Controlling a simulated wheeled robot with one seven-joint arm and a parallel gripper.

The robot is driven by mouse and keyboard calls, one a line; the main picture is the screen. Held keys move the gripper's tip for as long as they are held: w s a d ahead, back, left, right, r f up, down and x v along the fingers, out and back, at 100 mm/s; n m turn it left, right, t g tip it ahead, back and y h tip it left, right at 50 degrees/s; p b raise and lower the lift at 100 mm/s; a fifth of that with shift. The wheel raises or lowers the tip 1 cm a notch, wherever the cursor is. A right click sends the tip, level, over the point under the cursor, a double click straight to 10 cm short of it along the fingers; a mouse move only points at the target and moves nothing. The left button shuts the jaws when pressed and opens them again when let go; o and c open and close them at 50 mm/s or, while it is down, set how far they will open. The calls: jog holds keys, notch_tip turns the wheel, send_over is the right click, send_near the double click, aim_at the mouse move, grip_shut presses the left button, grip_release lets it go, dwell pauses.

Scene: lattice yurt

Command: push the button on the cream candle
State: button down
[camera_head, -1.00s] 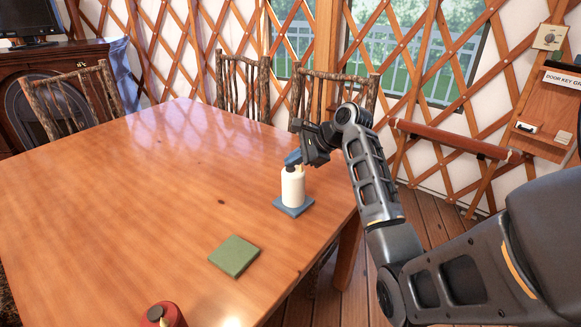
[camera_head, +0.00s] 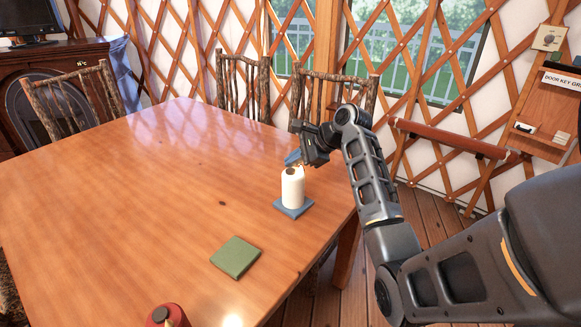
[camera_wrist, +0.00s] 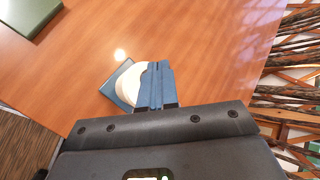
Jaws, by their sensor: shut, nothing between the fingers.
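The cream candle (camera_head: 292,188) stands upright on a blue square mat (camera_head: 305,208) near the right edge of the wooden table. A dark spot shows on its top in the head view. My gripper (camera_head: 291,161) is shut and empty, its blue fingertips just above and beside the candle's top, on the far side. In the wrist view the shut blue fingers (camera_wrist: 154,72) partly cover the candle (camera_wrist: 131,84), with the mat (camera_wrist: 113,91) under it. I cannot tell whether the fingertips touch the candle. The button itself is not clear in either view.
A green square mat (camera_head: 235,257) lies on the table nearer to me. A red candle (camera_head: 167,316) stands at the table's front edge. Chairs (camera_head: 242,88) line the far side. The table's left and middle are clear.

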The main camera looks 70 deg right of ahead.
aim_at(293, 171)
notch_tip(293, 171, up, 6)
jog(key=p, duration=0.6)
